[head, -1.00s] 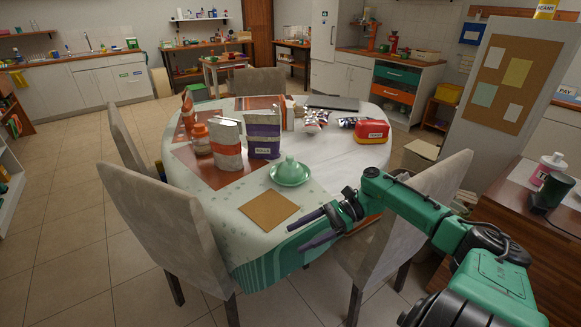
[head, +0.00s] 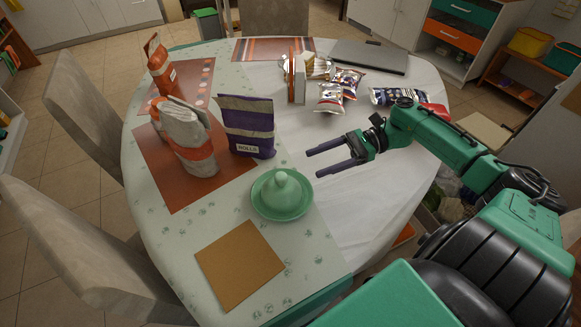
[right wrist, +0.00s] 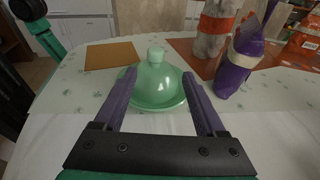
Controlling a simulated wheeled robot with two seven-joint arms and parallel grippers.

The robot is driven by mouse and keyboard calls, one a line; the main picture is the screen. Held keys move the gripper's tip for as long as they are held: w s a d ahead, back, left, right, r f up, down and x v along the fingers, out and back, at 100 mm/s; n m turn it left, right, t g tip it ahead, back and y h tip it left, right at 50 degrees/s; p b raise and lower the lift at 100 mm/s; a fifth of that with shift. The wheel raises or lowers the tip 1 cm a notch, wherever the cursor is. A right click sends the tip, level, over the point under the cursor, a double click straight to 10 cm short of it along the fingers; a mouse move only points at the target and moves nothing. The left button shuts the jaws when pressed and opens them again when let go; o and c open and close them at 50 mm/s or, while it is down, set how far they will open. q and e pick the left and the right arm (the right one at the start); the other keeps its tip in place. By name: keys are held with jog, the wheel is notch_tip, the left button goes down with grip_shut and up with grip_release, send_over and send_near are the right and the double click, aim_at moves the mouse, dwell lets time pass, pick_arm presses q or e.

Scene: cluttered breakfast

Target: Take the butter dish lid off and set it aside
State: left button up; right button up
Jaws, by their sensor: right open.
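The green butter dish has a domed lid (head: 281,190) with a round knob, resting on its green saucer-like base (head: 262,207) on the table. My right gripper (head: 312,163) is open and empty, to the right of the dish and apart from it. In the right wrist view the lid (right wrist: 155,82) shows straight ahead, beyond and between the two open fingers (right wrist: 172,88). The lid's knob points up. My left gripper is not in the head view.
A purple rolls bag (head: 248,127) and a white-and-orange bag (head: 190,145) stand behind and left of the dish. A tan square mat (head: 240,265) lies in front of it. Snack packets (head: 331,98) and a laptop (head: 369,57) lie farther back. The white cloth right of the dish is clear.

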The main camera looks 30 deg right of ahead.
send_near(269, 187)
jog(key=a+r, duration=0.1)
jog(key=a, duration=0.1)
jog(key=a+r, duration=0.1)
jog(key=a, duration=0.1)
jog(key=shift+w+r, duration=0.1)
jog(key=x, duration=0.4)
jog(key=f+x, duration=0.1)
jog(key=x, duration=0.1)
jog(key=shift+w, duration=0.35)
jog(key=shift+d+f, duration=0.1)
jog(key=shift+d, duration=0.05)
jog(key=shift+c, duration=0.9)
grip_shut()
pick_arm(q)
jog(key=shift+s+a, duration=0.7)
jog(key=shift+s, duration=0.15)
